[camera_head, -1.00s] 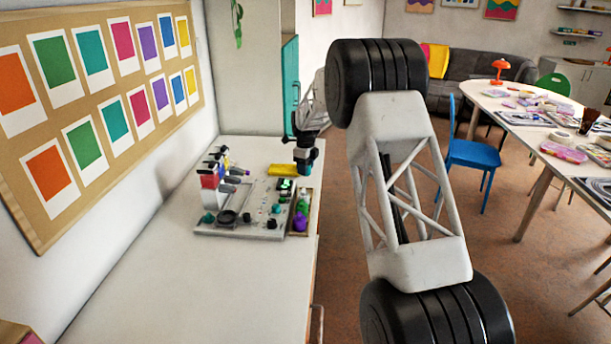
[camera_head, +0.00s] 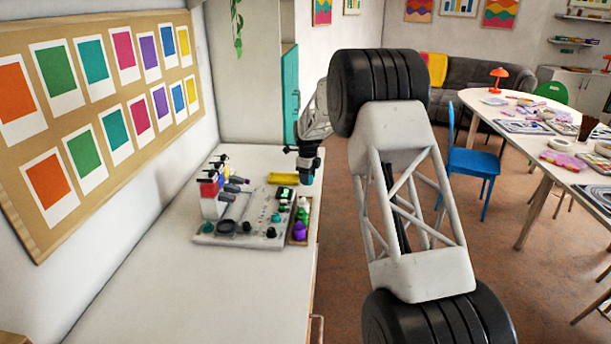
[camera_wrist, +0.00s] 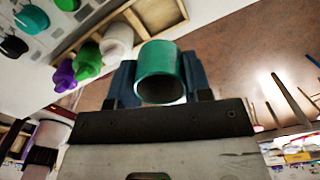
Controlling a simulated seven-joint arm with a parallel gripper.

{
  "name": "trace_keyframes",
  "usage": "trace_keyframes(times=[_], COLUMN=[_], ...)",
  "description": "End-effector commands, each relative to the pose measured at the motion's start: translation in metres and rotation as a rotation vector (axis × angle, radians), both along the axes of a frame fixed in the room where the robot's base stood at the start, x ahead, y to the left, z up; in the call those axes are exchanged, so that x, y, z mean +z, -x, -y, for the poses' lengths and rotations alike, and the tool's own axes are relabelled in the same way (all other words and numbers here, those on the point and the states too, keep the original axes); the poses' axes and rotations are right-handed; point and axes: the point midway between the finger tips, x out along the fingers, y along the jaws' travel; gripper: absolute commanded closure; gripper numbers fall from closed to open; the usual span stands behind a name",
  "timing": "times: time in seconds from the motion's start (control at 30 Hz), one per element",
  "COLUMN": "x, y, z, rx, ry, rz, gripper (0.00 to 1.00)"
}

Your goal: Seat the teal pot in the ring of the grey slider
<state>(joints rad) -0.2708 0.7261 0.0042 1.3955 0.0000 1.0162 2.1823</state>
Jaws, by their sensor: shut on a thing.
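My gripper (camera_wrist: 160,85) is shut on the teal pot (camera_wrist: 160,68), a short open cylinder between the blue-grey fingers in the wrist view. In the head view my gripper (camera_head: 307,172) holds it above the far right side of the work surface, beyond the small bottles. The pot is in the air, apart from the board. The light grey board (camera_head: 212,239) stands on the white surface. A dark ring-like part (camera_head: 227,226) lies near its front left; I cannot tell whether it belongs to the grey slider, which is too small to make out.
A wooden tray (camera_wrist: 77,48) with purple, green and white bottles adjoins the board's right side. Small teal and black knobs sit on the board, and an upright holder with coloured parts (camera_head: 211,190) stands at its left. A yellow block (camera_head: 282,178) lies behind. The near worktop is clear.

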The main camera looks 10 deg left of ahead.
Motion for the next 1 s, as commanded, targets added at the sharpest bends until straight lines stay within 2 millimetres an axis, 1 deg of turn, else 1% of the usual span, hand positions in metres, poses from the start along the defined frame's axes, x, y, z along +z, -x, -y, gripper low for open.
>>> trace_keyframes(times=[0.17,0.37,0.47,0.7,1.0], x=[-0.018,-0.049,-0.068,-0.113,-0.164], y=[0.001,0.006,0.011,0.027,0.053], z=[0.021,0.054,0.072,0.108,0.144], rx=[0.094,0.265,0.363,0.583,0.821], ry=[0.0,0.0,-0.001,-0.001,-0.001], rz=[-0.001,-0.001,-0.001,-0.002,-0.002], gripper=[0.8,0.8,0.8,0.8,0.8])
